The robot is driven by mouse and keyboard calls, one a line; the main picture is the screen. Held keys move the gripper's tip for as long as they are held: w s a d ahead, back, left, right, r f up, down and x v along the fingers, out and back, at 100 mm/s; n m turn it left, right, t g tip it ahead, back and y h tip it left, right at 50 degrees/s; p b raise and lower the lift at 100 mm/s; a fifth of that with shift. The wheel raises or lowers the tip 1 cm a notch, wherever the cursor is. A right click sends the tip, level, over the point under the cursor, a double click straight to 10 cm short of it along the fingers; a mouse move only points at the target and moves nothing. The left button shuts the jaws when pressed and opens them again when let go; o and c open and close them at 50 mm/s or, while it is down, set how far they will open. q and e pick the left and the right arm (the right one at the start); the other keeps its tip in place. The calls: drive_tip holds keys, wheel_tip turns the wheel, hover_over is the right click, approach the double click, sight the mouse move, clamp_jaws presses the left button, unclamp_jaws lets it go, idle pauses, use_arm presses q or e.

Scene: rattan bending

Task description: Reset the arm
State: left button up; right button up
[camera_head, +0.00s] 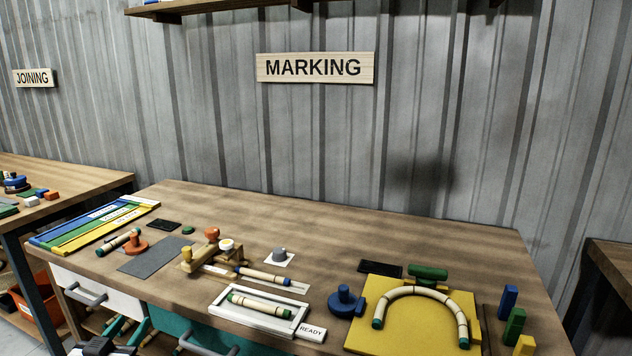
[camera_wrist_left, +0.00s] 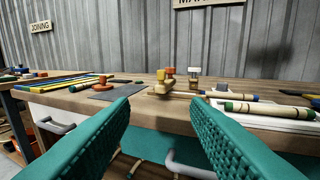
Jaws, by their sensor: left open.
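My left gripper (camera_head: 130,325) is low at the bottom left of the head view, in front of the table's front edge. In the left wrist view its two teal ribbed fingers (camera_wrist_left: 160,110) are spread wide with nothing between them. The workbench (camera_head: 340,225) stands beyond the fingertips, with no contact visible. My right gripper is in neither view.
The bench holds a white tray (camera_head: 218,305) with a rattan piece, a yellow board (camera_head: 390,335) with a bent rattan arch (camera_head: 418,291), a wooden jig (camera_head: 188,268) and coloured strips (camera_head: 75,232). White and teal drawers with handles (camera_head: 88,296) face the left gripper.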

use_arm(q)
wheel_tip(320, 180, down, 20)
drive_tip(key=s+g+y+p, duration=0.1)
drive_tip(key=g, duration=0.3)
drive_tip(key=s+d+f+g, duration=0.15)
drive_tip(key=s+f, duration=0.25)
drive_tip(key=f, duration=0.4)
drive_tip(key=s+f+g, duration=0.3)
drive_tip(key=s+f, duration=0.2)
drive_tip(key=f, duration=0.3)
drive_tip(key=s+d+f+g+p, duration=0.2)
drive_tip(key=s+d+f+g, duration=0.15)
drive_tip(key=s+f, duration=1)
drive_tip(key=s+d+f+m+g, duration=0.1)
drive_tip(key=s+d+f+g, duration=0.1)
drive_tip(key=s, duration=0.9)
drive_tip(key=s+d+f+m+g, duration=0.1)
drive_tip(key=s+d+f, duration=0.4)
drive_tip(key=s, duration=0.7)
drive_tip(key=shift+s+f+g+p, duration=0.2)
drive_tip(key=shift+g+p, duration=0.2)
drive_tip(key=shift+g, duration=0.5)
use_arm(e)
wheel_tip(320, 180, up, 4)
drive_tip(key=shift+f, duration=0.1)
use_arm(q)
drive_tip(key=shift+d, duration=0.1)
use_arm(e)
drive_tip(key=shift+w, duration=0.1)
